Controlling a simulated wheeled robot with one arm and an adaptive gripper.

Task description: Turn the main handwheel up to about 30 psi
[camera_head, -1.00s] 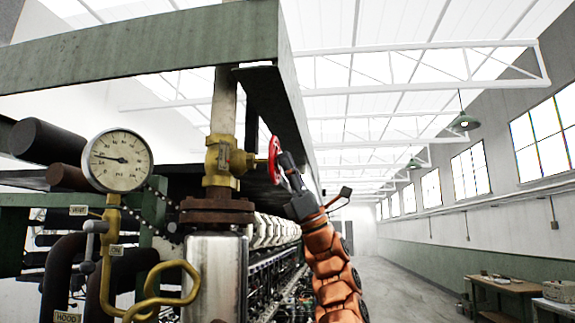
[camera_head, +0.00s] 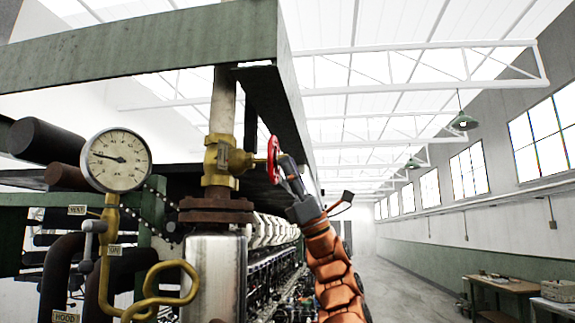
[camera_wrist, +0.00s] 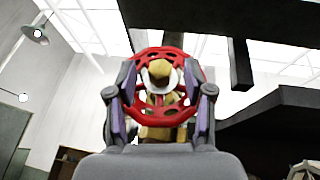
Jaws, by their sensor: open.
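The red main handwheel (camera_head: 273,160) sits on the right end of the stem of a brass valve (camera_head: 221,160). My gripper (camera_head: 284,166) is at the wheel's right side. A round white pressure gauge (camera_head: 116,160) is left of the valve. Its needle points left and slightly up; the numbers are too small to read surely.
A green beam (camera_head: 140,48) hangs above the valve. Dark pipes (camera_head: 45,140) and a bent brass pipe (camera_head: 165,290) crowd the left and front. A long machine with white reels (camera_head: 275,228) runs back behind my arm. The aisle floor (camera_head: 400,285) at right is clear.

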